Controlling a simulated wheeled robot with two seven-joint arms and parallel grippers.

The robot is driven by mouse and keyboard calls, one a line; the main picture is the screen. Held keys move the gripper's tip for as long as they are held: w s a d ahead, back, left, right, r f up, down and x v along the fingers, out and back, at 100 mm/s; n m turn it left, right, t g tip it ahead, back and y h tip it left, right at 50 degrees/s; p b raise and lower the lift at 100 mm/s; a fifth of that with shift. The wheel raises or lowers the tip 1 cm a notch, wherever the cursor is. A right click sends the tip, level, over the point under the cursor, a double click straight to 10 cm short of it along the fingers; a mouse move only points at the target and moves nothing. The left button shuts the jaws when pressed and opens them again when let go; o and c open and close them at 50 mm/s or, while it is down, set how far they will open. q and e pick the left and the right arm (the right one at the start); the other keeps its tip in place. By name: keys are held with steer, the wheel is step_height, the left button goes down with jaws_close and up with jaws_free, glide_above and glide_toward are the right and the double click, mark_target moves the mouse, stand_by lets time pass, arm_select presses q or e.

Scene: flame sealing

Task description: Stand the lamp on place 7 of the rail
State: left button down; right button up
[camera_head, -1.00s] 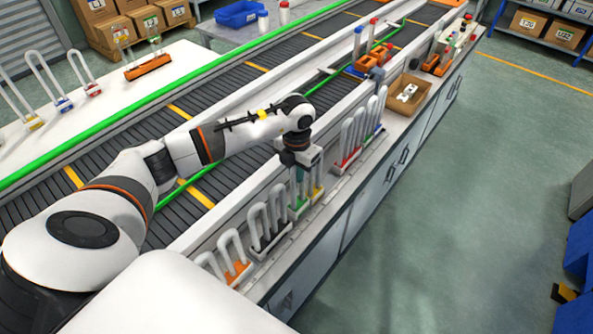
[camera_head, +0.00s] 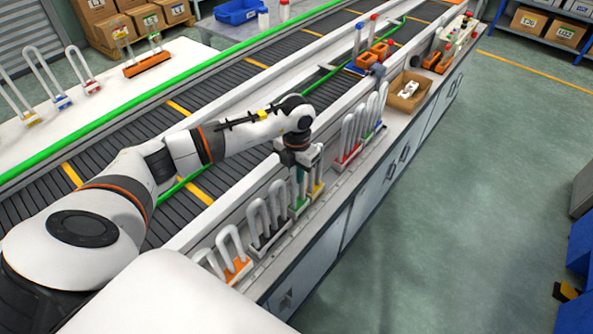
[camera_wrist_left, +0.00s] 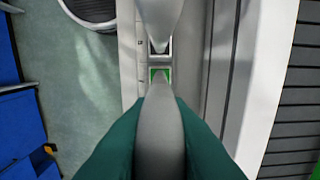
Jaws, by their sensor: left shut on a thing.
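My left gripper (camera_head: 301,168) reaches down over the near rail in the head view. It is shut on a lamp, a pale tube (camera_wrist_left: 160,140) between its teal fingers in the left wrist view. The tube points down at a small green patch (camera_wrist_left: 154,76) at its foot. In the head view a green base (camera_head: 298,207) shows at rail height under the gripper. The lamp looks upright; I cannot tell whether it is seated on the rail (camera_head: 256,272). Place numbers are too small to read. My right gripper is not in view.
On the rail, lamps with orange (camera_head: 237,271), black (camera_head: 268,243), yellow (camera_head: 317,190) and red (camera_head: 347,157) bases stand close around the gripper. A cardboard box (camera_head: 408,92) sits farther along. The conveyor (camera_head: 215,170) runs behind.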

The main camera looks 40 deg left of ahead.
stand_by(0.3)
arm_select(q)
steer(key=c, duration=1.3)
jaws_free()
step_height(320, 180, up, 12)
steer(key=b, duration=0.3)
steer(key=shift+f, duration=0.1)
steer(key=shift+r, duration=0.2)
step_height(320, 180, up, 9)
steer(key=p, duration=0.6)
steer(key=shift+f, duration=0.15)
steer(key=shift+f, duration=0.1)
